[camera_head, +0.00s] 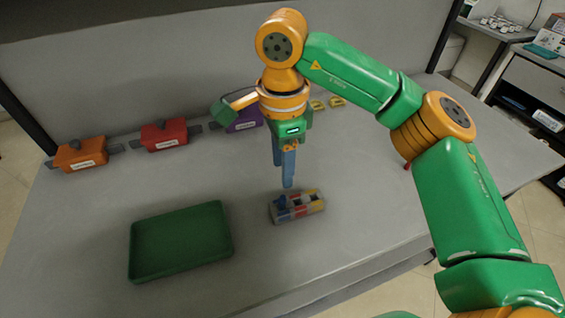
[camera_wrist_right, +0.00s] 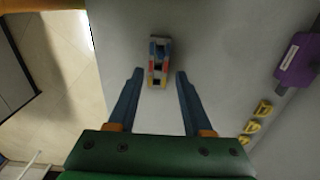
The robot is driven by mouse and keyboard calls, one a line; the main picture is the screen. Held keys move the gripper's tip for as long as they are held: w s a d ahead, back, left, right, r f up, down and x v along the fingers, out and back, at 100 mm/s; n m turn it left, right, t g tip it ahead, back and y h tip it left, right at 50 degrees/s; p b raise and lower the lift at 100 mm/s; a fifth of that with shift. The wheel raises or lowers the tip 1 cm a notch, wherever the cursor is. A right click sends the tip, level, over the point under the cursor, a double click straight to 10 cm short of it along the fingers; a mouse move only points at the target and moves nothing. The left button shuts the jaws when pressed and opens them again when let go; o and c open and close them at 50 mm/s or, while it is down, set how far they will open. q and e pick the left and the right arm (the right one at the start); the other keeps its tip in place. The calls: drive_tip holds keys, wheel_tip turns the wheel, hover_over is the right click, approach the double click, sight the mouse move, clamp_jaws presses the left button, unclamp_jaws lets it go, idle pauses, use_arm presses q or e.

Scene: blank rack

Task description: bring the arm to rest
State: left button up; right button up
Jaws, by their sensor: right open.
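My right gripper (camera_head: 287,178) points down over the table, with its blue fingers above and just behind a small grey rack (camera_head: 313,207) holding red, yellow and blue pieces. In the right wrist view my right gripper (camera_wrist_right: 157,82) is open, its two fingers apart and nothing between them. The rack (camera_wrist_right: 159,48) shows there just beyond the fingertips, roughly centred between them. The gripper appears apart from the rack. My left gripper is not in view.
A green tray (camera_head: 181,265) lies left of the rack. Orange (camera_head: 80,154), red (camera_head: 164,134) and purple (camera_head: 243,122) blocks stand along the back, with small yellow pieces (camera_head: 336,102) to their right. The table's right side is largely clear below my arm.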

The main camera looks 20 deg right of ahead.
drive_tip(key=shift+r, duration=0.9)
